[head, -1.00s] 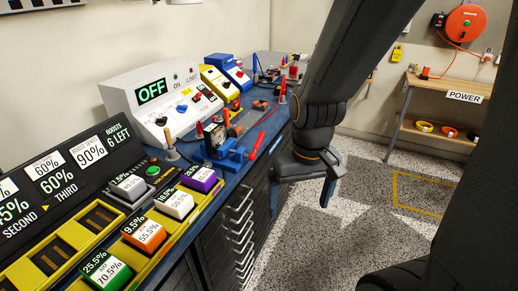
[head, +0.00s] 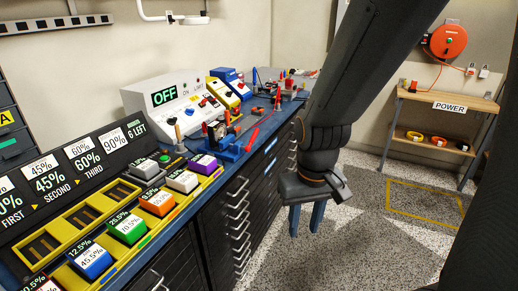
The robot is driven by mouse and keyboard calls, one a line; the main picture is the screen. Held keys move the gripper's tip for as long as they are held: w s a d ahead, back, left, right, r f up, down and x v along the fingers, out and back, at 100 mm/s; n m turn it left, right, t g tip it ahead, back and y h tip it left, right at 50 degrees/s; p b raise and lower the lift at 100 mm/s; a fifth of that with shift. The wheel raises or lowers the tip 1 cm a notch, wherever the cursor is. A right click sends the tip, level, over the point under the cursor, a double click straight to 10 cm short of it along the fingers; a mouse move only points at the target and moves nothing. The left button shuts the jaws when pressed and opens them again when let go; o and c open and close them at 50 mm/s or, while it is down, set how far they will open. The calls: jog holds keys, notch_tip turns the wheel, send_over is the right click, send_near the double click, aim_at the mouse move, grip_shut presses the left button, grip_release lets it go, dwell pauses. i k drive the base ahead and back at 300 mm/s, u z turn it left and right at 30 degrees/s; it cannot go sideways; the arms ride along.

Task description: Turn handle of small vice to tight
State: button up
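The small blue vice (head: 231,152) stands on the blue workbench top near its front edge. A red handle (head: 252,139) sticks up at a slant on its right side. How tight the jaws are is too small to tell. My gripper (head: 306,218) hangs in front of the bench, to the right of the vice and lower in the picture. Its two blue fingers point down and stand apart with nothing between them. It touches neither the vice nor the handle.
A yellow tray (head: 75,220) with coloured percentage blocks lies on the near bench. A white box reading OFF (head: 140,96) stands behind the vice. Dark drawers (head: 215,225) with handles line the bench front. The speckled floor (head: 345,250) to the right is clear.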

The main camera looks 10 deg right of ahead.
aim_at(247, 148)
jog(key=u, duration=0.05)
jog(key=k, duration=0.6)
jog(key=z, duration=0.65)
jog(key=i, duration=1.25)
jog(key=u, duration=0.4)
